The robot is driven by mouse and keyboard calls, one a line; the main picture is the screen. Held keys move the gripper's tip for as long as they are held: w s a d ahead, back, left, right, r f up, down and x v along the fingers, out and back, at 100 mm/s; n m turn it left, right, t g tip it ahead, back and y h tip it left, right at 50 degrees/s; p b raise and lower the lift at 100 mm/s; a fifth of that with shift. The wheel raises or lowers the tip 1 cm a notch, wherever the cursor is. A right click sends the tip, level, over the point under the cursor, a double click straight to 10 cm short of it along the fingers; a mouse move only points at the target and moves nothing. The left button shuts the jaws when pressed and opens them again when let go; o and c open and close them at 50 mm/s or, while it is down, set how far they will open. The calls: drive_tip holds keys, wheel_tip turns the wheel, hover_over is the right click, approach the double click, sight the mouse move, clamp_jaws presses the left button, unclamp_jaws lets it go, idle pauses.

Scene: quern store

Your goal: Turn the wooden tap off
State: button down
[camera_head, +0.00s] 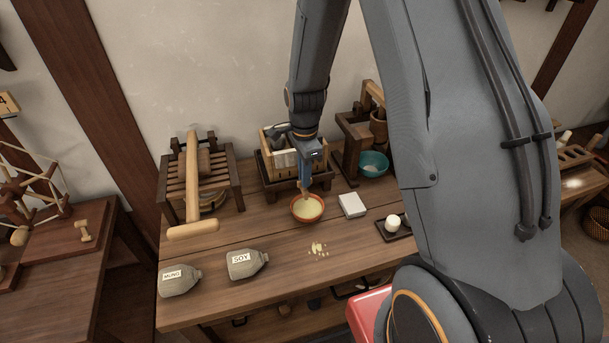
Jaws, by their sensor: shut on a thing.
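The wooden tap (304,192) is a small brown piece just above an orange-rimmed bowl (307,217), at the front of the slatted wooden box (267,157). The box rests on a dark wooden stand. My gripper (305,183) points down from above and is shut on the tap. The fingers hide most of the tap, so which way it is turned cannot be told. The bowl holds a pale yellow substance.
A white block (352,206) and a dark tray (391,229) with a white cylinder lie to the right. A teal bowl (374,164) stands behind them. A wooden press (196,190) is at left. Two labelled jars (245,265) and yellow crumbs (318,249) lie in front.

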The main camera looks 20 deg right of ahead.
drive_tip(key=shift+w+m, duration=0.1)
drive_tip(key=shift+m, duration=0.4)
drive_tip(key=c, duration=1.8)
unclamp_jaws()
drive_tip(key=shift+d, duration=0.1)
drive_tip(key=shift+c, duration=0.2)
drive_tip(key=shift+r, duration=0.1)
drive_tip(key=shift+r+b, duration=0.85)
drive_tip(key=shift+r, duration=3)
drive_tip(key=s+r+n, duration=0.2)
drive_tip(key=s+n, duration=0.7)
drive_tip(key=s+r+n+t, duration=0.1)
drive_tip(key=s+r+n, duration=0.2)
drive_tip(key=s+n, duration=0.6)
